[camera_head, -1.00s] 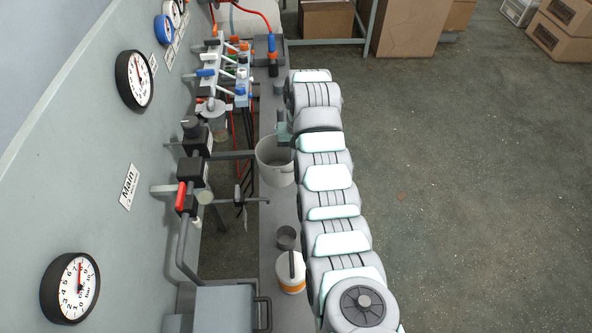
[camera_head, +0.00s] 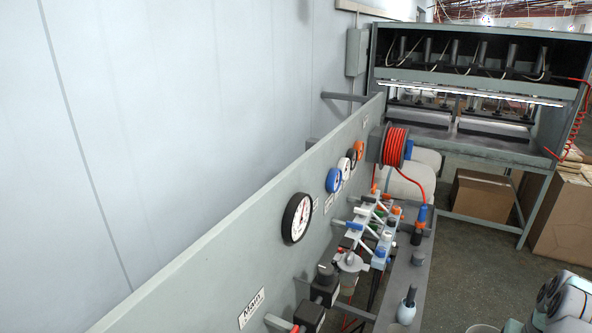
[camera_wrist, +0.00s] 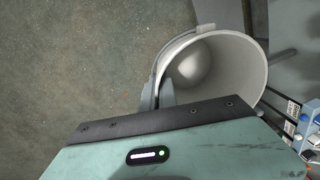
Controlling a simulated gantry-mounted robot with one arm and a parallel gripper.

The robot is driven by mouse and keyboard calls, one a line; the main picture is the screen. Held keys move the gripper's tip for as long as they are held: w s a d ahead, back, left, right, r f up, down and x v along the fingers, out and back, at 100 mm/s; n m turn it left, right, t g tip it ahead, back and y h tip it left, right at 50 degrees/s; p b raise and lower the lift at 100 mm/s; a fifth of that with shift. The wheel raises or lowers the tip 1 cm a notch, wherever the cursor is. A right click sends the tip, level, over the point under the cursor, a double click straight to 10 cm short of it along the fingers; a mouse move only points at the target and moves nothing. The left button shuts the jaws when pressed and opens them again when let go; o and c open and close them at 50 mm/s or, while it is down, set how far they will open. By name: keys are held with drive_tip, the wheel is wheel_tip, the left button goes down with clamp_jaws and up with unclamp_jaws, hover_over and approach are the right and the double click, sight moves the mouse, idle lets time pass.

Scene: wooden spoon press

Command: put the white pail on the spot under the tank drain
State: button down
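The white pail (camera_wrist: 232,75) fills the upper middle of the wrist view, its open mouth toward the camera and its inside empty. My gripper (camera_wrist: 158,94) is at the pail's left rim, with one finger inside and one outside, closed on the wall. In the head view only a sliver of the pail's rim (camera_head: 482,328) shows at the bottom edge, right of the bench. My arm is at the lower right corner there. I cannot make out the tank drain or the spot under it.
The narrow grey bench (camera_head: 408,275) runs along the panel and carries a small grey cup-like item (camera_head: 407,305). Valves (camera_head: 375,232) and a red hose reel (camera_head: 396,147) stand beside it. A press cabinet (camera_head: 465,110) and cardboard boxes (camera_head: 482,195) are behind. Open floor (camera_wrist: 75,55) lies left in the wrist view.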

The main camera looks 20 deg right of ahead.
drive_tip(key=s+d+r+m, duration=0.15)
drive_tip(key=s+d, duration=0.25)
drive_tip(key=s, duration=0.6)
drive_tip(key=s+d+r+m, duration=0.15)
drive_tip(key=s+d, duration=0.25)
drive_tip(key=s, duration=0.5)
drive_tip(key=s+a+m, duration=0.2)
drive_tip(key=s, duration=1.7)
wheel_tip(320, 180, up, 25)
drive_tip(key=p, duration=2.5)
drive_tip(key=shift+w+d+r, duration=0.15)
drive_tip(key=shift+w, duration=0.05)
